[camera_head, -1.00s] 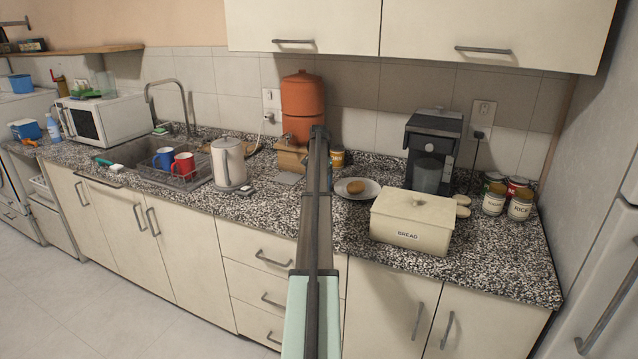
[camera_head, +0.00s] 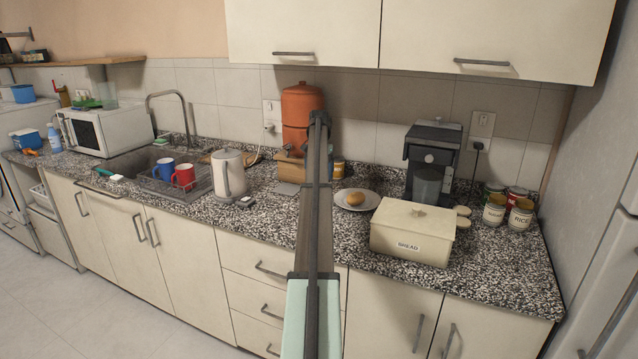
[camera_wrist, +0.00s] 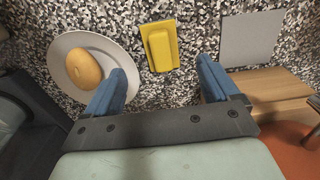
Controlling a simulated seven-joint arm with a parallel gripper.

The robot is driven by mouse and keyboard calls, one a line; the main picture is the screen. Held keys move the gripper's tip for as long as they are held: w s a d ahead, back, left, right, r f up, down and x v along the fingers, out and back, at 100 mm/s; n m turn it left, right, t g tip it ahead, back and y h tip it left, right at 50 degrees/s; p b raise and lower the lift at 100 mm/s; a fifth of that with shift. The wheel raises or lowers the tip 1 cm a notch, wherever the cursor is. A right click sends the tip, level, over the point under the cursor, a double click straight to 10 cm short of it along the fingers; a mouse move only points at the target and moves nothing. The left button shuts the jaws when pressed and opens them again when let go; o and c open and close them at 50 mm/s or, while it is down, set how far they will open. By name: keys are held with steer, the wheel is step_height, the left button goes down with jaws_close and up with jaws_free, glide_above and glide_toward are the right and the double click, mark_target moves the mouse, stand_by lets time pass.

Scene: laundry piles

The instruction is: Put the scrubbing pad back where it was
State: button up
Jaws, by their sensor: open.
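A small yellow block on a thin yellow base (camera_wrist: 160,46) lies on the speckled counter in the wrist view; it may be the scrubbing pad, but I cannot be sure. My gripper (camera_wrist: 163,78) is open, with its two blue fingers apart and nothing between them. The yellow piece lies just beyond the gap between the fingertips. In the head view my arm covers that patch of counter, and my fingers are hidden. A small green-and-white item (camera_head: 161,139) sits behind the sink, too small to identify.
A plate (camera_wrist: 65,76) with a bread roll (camera_wrist: 83,68) lies left of my fingers. The bread box (camera_head: 412,232), coffee maker (camera_head: 432,163) and orange container (camera_head: 301,108) stand nearby.

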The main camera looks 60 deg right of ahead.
steer(key=shift+r, duration=1.25)
